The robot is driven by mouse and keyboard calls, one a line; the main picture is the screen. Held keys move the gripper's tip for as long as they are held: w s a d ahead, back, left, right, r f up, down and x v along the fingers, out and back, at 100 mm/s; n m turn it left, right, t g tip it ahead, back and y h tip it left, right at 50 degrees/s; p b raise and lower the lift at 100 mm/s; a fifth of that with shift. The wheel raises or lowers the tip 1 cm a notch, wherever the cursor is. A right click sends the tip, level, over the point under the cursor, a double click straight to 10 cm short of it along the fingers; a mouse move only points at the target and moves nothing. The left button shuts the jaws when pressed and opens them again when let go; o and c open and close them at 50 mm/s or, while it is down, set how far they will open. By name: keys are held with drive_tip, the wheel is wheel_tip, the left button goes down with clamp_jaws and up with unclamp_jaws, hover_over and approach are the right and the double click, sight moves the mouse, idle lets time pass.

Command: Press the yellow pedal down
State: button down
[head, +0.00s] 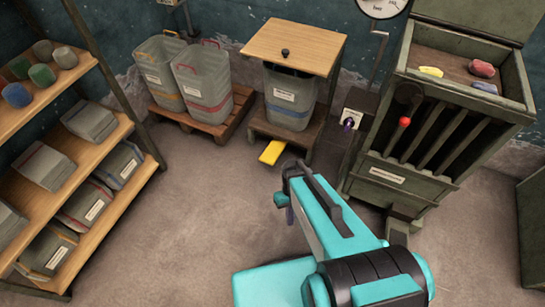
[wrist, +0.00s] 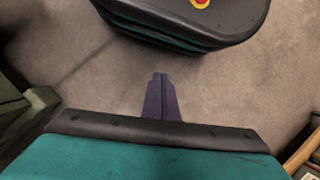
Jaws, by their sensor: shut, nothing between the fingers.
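The yellow pedal (head: 272,152) sticks out low at the front of the small wooden stand that holds a lidded grey bin (head: 290,98). My gripper (head: 290,214) is in front of the pedal, lower and a little to the right in the head view, and apart from it. In the wrist view the dark purple fingers (wrist: 160,97) are closed together, with nothing between them, over bare floor. The pedal does not show in the wrist view. The wooden lid (head: 295,45) with a dark knob lies over the bin.
Two grey bins (head: 203,85) stand on a pallet (head: 205,130) to the left. A green slatted cabinet (head: 430,125) with a red-knobbed lever stands to the right. A shelf (head: 90,150) with folded bundles is at far left. The floor (head: 190,225) between is clear.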

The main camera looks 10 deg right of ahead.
drive_tip(key=w+d+f+n+t+y+b, duration=0.1)
drive_tip(key=w+f+n+t+b, duration=0.15)
drive_tip(key=w+b, duration=0.65)
drive_tip(key=w+f+n+t+b, duration=0.1)
drive_tip(key=w+f+n+b, duration=0.2)
drive_tip(key=w, duration=1.2)
drive_tip(key=w+d+r+n+t+b, duration=0.1)
drive_tip(key=w+b, duration=0.4)
drive_tip(key=w, duration=0.5)
drive_tip(key=w+d+r+n+t+y+b, duration=0.1)
drive_tip(key=w+d+r+n+b, duration=0.1)
drive_tip(key=w+b, duration=0.4)
drive_tip(key=shift+w+d+r+n, duration=0.15)
drive_tip(key=shift+w+d+n, duration=0.25)
drive_tip(key=shift+w, duration=1.7)
drive_tip(key=shift+b, duration=0.3)
drive_tip(key=b, duration=0.5)
hover_over(271, 156)
drive_tip(key=f, duration=1.1)
drive_tip(key=shift+d+f, duration=0.35)
drive_tip(key=shift+d, duration=0.05)
drive_tip(key=shift+s+a+f, duration=0.15)
drive_tip(key=shift+f, duration=0.8)
drive_tip(key=shift+s+d+f+b, duration=0.15)
drive_tip(key=shift+d+b, duration=0.05)
drive_tip(key=shift+b, duration=0.1)
